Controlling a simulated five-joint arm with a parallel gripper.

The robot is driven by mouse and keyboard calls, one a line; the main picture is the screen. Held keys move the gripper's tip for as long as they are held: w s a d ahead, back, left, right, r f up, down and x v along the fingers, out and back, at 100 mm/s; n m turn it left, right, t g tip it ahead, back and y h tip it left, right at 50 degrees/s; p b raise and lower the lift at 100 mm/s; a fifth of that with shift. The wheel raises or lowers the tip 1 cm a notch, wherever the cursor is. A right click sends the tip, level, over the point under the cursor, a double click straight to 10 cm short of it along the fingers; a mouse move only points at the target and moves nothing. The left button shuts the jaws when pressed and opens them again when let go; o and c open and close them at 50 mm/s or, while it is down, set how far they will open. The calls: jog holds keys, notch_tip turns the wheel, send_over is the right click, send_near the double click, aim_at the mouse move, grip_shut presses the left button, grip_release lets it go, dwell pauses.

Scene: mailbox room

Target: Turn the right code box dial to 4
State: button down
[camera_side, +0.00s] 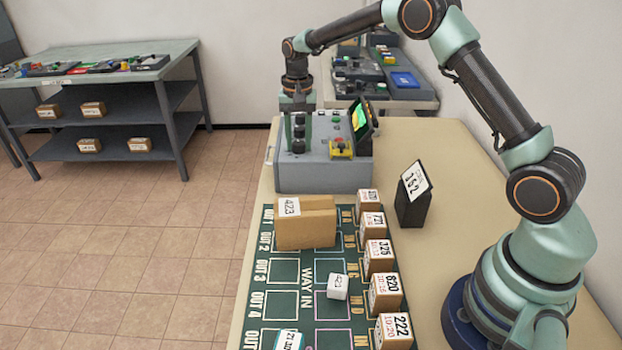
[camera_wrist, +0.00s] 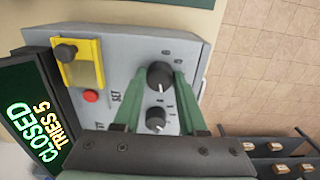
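The grey code box (camera_side: 322,172) stands at the far end of the bench. The side view shows black dials (camera_side: 298,132) stacked in line on it. My gripper (camera_side: 298,116) points down over them. In the wrist view, the green fingers of my gripper (camera_wrist: 160,73) lie on either side of a larger black dial (camera_wrist: 160,76), with a narrow gap seeming to show at each side. A second black dial (camera_wrist: 156,118) sits nearer the wrist between the fingers. White pointer lines show on both dials; their number marks are too small to read. The screen (camera_wrist: 38,118) reads CLOSED, TRIES 5.
Beside the dials are a red button (camera_wrist: 90,96) and a yellow plate (camera_wrist: 82,64) with a black knob. A green mat (camera_side: 262,300) with boxes covers the near bench. A black stand (camera_side: 412,205) carries a card. A side table (camera_side: 140,62) stands left.

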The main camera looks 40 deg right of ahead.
jog(key=shift+n, duration=0.4)
jog(key=n, duration=0.7)
jog(key=shift+r, duration=0.1)
jog(key=n, duration=0.4)
jog(key=shift+w, duration=0.1)
jog(key=shift+n, duration=1.9)
jog(key=shift+c, duration=2.3)
grip_release()
